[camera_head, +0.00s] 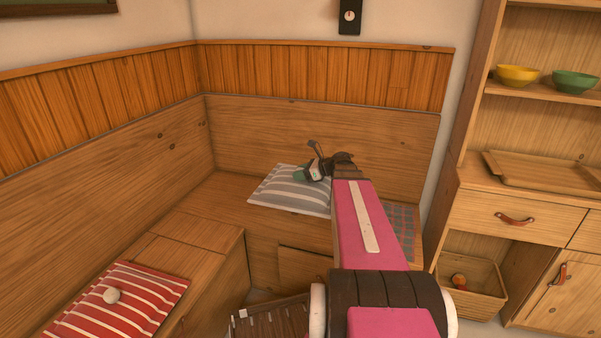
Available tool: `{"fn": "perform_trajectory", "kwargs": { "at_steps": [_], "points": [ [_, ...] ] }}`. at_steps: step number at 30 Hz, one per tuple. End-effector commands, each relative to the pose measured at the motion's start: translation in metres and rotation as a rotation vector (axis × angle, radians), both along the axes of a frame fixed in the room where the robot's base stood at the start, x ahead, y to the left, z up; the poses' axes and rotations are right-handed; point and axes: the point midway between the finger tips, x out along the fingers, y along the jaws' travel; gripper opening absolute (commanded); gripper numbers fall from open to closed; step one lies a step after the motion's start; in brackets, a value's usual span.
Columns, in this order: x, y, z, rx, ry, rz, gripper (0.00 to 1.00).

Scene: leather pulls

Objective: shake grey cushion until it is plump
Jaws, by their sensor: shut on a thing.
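The grey cushion (289,190), with pale stripes, is on the wooden corner bench near the back wall. My gripper (310,172) is at the cushion's upper right part and is shut on it. My arm comes from the lower right and hides the cushion's right edge. The fingertips are small here, and the exact spot they pinch is hard to make out. I cannot tell whether the cushion lies flat on the seat or is slightly raised.
A blue-grey checked cloth (402,227) is right of my arm. A wooden cabinet (520,218) stands right, with a crate (478,297) below. The bench's left corner is bare.

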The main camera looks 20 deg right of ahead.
Motion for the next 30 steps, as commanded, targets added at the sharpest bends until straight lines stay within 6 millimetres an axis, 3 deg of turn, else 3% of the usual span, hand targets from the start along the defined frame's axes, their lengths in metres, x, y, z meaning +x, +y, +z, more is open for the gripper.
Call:
{"fn": "perform_trajectory", "kwargs": {
  "at_steps": [3,4,6,9,11,13,16,18,24,26,30],
  "points": [
    [-0.001,0.0,0.04,-0.001,-0.007,0.001,0.0],
    [-0.001,0.0,0.044,-0.001,-0.004,0.001,0.0],
    [0.0,0.0,0.036,0.001,0.001,0.001,0.0],
    [0.001,0.0,0.004,0.004,0.005,0.0,0.0],
    [0.0,0.0,-0.007,0.003,0.002,0.0,0.0],
    [0.0,0.0,0.004,0.001,-0.004,0.0,0.0],
    [-0.001,0.001,0.037,-0.001,-0.007,0.001,0.0],
    [-0.001,0.0,0.043,0.0,-0.002,0.001,0.0],
    [0.0,0.0,-0.007,0.003,0.001,0.0,0.0],
    [0.0,0.0,0.001,0.001,-0.004,0.0,0.0],
    [-0.001,0.0,0.043,0.0,-0.006,0.001,0.0]
  ]
}}
